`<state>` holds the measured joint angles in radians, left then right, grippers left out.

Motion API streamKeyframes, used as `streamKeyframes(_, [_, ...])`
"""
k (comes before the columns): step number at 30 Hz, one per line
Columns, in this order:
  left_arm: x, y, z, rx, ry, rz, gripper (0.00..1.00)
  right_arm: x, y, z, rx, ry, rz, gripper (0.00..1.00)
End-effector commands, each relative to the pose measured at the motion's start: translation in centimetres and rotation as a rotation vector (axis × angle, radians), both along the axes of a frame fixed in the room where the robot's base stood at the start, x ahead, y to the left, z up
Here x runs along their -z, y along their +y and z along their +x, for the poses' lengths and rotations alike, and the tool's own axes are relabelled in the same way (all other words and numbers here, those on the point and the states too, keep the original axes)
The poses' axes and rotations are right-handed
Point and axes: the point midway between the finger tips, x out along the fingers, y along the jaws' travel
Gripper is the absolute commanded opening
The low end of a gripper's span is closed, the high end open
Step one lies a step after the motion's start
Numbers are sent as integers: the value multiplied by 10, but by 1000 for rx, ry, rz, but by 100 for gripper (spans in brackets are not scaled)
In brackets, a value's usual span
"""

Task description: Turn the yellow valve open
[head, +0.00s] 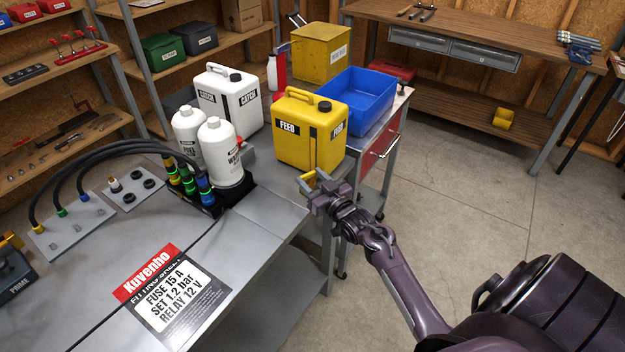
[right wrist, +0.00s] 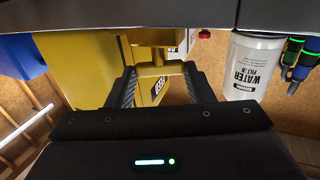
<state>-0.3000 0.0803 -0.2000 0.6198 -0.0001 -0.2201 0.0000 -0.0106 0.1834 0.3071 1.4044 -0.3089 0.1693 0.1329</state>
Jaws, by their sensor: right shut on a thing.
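The yellow valve (head: 308,177) shows as a small yellow handle at the tip of my right gripper, just in front of the yellow FEED can (head: 311,133). My right gripper (head: 314,184) is shut on the valve handle, beside the bench's right edge. In the right wrist view the yellow handle (right wrist: 153,38) shows at and between the two dark fingers (right wrist: 160,78). The fingers hide part of it, and how far it is turned cannot be told. My left gripper is not in view.
White filter bottles (head: 222,150) and a white CATCH can (head: 229,98) stand left of the FEED can. A blue bin (head: 356,98) sits behind it on a cart. A printed card (head: 172,295) lies on the bench. The floor (head: 470,200) at right is clear.

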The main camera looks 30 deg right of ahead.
Motion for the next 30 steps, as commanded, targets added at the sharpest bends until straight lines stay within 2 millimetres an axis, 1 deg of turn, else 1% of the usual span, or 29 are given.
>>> streamKeyframes(4, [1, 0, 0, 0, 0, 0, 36, 1, 0, 0, -7, 0, -1, 24])
streamKeyframes(8, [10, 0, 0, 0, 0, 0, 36, 3, -4, 1, -66, -2, -7, 24])
streamKeyframes(15, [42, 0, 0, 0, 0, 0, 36, 6, -9, 2, -282, -3, -10, 24])
streamKeyframes(19, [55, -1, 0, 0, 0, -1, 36, 4, -9, 3, -367, -3, -7, 24])
streamKeyframes(22, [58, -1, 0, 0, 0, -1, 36, 2, -10, 3, -400, -1, -3, 24])
streamKeyframes(30, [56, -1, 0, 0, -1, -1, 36, 0, -10, 2, -410, 0, 0, 25])
